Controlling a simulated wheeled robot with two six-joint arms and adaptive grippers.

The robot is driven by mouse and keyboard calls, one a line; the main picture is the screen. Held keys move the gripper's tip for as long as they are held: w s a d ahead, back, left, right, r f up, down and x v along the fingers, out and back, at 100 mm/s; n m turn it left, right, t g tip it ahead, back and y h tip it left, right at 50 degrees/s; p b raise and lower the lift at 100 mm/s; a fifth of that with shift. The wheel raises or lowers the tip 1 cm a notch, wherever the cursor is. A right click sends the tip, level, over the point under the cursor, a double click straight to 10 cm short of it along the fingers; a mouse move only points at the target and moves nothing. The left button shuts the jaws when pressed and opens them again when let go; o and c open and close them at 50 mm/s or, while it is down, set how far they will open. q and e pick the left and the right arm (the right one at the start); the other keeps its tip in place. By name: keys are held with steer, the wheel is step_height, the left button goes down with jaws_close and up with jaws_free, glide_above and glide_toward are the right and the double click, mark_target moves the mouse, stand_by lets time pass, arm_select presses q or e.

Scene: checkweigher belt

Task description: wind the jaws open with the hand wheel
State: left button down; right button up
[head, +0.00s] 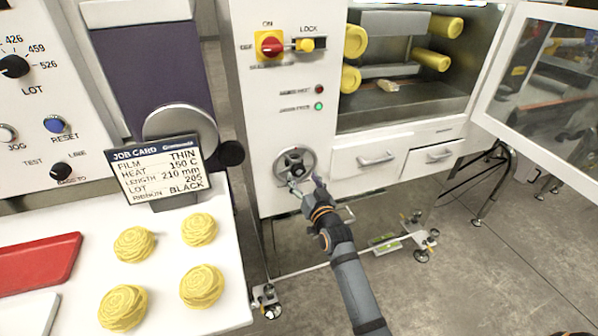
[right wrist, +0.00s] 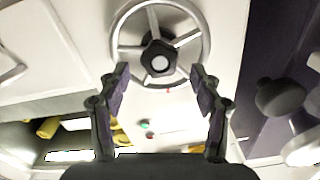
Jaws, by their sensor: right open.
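The hand wheel (head: 295,166) is a grey spoked ring with a dark hub on the white machine's front, below the indicator lights. It also shows at the top of the right wrist view (right wrist: 160,45). My right gripper (head: 306,187) is at the lower edge of the wheel. In the right wrist view its two fingers (right wrist: 160,82) are apart, one on each side of the hub in the picture; I cannot tell whether they touch the rim. Grey bars with yellow round ends (head: 355,42) show in the machine's chamber; which are the jaws is unclear. My left gripper is not in view.
The chamber's clear door (head: 550,70) stands open at right. A small tan piece (head: 389,86) lies on the chamber floor. A black knob (head: 231,153) sticks out left of the wheel. A job card (head: 160,170) and several yellow coils (head: 199,230) are on the white table.

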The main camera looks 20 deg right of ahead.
mark_target(300, 172)
steer(key=w, duration=0.4)
steer(key=shift+w+a, duration=0.1)
steer(key=shift+w, duration=0.1)
jaws_close()
